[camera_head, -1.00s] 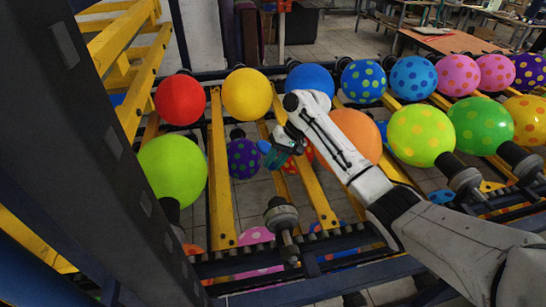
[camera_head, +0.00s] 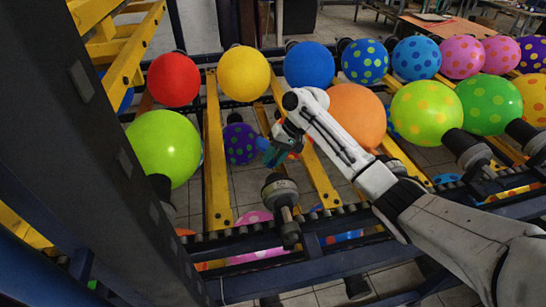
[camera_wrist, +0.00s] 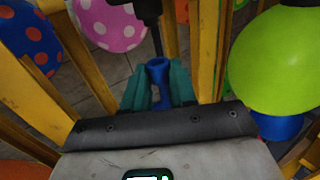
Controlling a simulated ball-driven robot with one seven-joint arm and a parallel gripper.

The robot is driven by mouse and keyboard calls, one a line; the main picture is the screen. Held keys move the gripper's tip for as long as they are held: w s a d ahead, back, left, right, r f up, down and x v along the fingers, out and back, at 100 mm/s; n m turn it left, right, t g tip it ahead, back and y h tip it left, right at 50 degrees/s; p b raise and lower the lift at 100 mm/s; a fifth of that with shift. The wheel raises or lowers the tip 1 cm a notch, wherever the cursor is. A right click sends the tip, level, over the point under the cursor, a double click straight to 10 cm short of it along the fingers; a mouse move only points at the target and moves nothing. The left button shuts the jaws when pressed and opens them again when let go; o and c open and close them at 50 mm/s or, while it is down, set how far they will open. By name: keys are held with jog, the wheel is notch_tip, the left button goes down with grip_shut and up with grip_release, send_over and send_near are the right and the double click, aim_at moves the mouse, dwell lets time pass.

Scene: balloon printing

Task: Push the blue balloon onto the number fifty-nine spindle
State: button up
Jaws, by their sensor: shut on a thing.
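My gripper (camera_head: 272,150) has teal fingers, which also show in the wrist view (camera_wrist: 159,88). They are shut on a small, limp blue balloon (camera_wrist: 158,72); its blue end (camera_head: 264,145) shows in the head view. The balloon's open mouth faces away from my wrist. An empty grey and black spindle (camera_head: 281,192) stands below and close to my gripper in the head view; I cannot read its number. In the wrist view a dark rod (camera_wrist: 157,42) ends right at the balloon's mouth; I cannot tell whether they touch.
Inflated balloons sit on spindles around: lime (camera_head: 163,148), yellow (camera_head: 243,73), blue (camera_head: 309,65) and orange (camera_head: 356,116), among several others. Yellow rails (camera_head: 215,165) and a dark roller rail (camera_head: 240,240) run close by. The lime balloon also shows in the wrist view (camera_wrist: 279,60).

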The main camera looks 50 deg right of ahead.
jog(key=s+a+p, duration=0.1)
jog(key=p, duration=0.1)
jog(key=s+p, duration=0.1)
jog(key=shift+s+a+r+p, duration=0.2)
jog(key=shift+s+a+p, duration=0.05)
jog(key=shift+a+p, duration=0.15)
jog(key=shift+p, duration=0.35)
dwell(0.4)
jog(key=shift+s+a+p, duration=0.35)
jog(key=shift+s+p, duration=0.25)
jog(key=shift+p, duration=0.3)
dwell(1.2)
jog(key=o, duration=0.9)
